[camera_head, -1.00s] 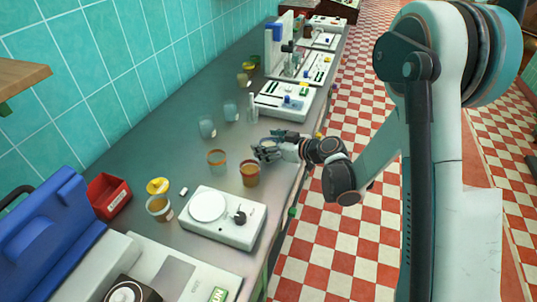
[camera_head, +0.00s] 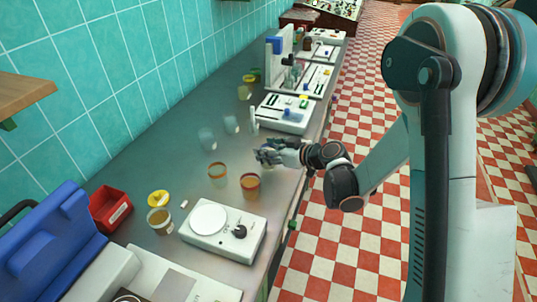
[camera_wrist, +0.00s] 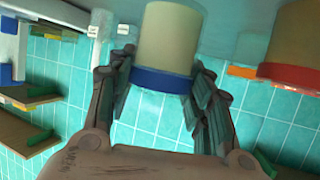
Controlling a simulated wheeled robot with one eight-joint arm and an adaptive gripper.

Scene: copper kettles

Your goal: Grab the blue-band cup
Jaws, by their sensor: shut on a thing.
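The blue-band cup (camera_wrist: 168,40) is a pale, cream-coloured cup with a wide dark blue band. In the wrist view it stands between the two fingers of my gripper (camera_wrist: 163,76), which are shut on it near the band. The head view shows my gripper (camera_head: 268,155) low over the counter, beyond two amber cups. In that view the fingers and small size keep me from making out the held cup.
A red-band cup (camera_wrist: 298,40) is close on the right in the wrist view. In the head view a red-rimmed cup (camera_head: 250,186) and an orange-rimmed cup (camera_head: 218,174) stand nearby. A white scale (camera_head: 225,232) is in front; clear glasses (camera_head: 206,138) stand behind.

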